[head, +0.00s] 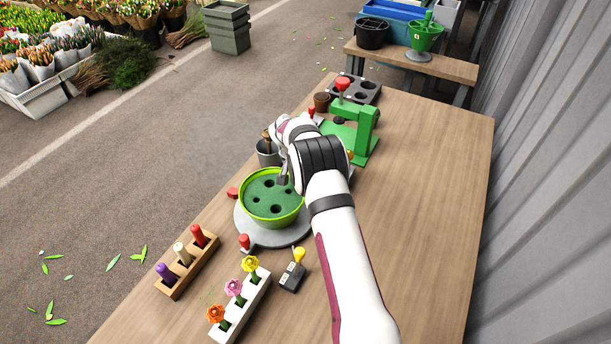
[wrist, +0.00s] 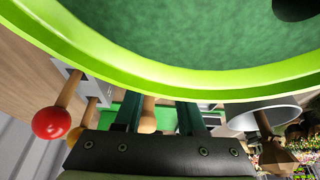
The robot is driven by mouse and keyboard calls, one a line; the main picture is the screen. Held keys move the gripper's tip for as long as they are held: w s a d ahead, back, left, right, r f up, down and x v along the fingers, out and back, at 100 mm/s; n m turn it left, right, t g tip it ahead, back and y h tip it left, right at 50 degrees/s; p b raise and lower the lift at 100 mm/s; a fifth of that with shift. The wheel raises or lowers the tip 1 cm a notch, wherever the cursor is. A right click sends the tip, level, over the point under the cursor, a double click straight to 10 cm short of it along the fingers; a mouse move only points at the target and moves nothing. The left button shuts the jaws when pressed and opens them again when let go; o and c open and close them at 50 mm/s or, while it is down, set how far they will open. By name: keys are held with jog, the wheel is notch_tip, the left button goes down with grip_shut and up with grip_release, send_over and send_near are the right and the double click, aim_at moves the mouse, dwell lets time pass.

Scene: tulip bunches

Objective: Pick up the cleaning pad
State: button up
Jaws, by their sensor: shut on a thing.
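My gripper (wrist: 160,105) reaches down behind the far rim of the lime-green bowl, and its fingertips are hidden by that rim in the wrist view. A rounded wooden handle (wrist: 148,115) shows between its two dark green fingers, and the gripper is shut on it. Whatever is under the handle is hidden by the rim, so the cleaning pad itself cannot be made out. In the head view my gripper (head: 284,172) is mostly hidden by my wrist, just beyond the bowl.
The lime-green bowl (head: 250,215) with green holed foam stands on a grey round base. A grey cup (head: 264,158) holding a brown tool and a green press (head: 368,125) with a red-knobbed lever stand close by. Flower and peg racks are nearer. The table's right side is clear.

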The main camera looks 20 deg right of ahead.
grip_shut()
notch_tip(320, 180, up, 10)
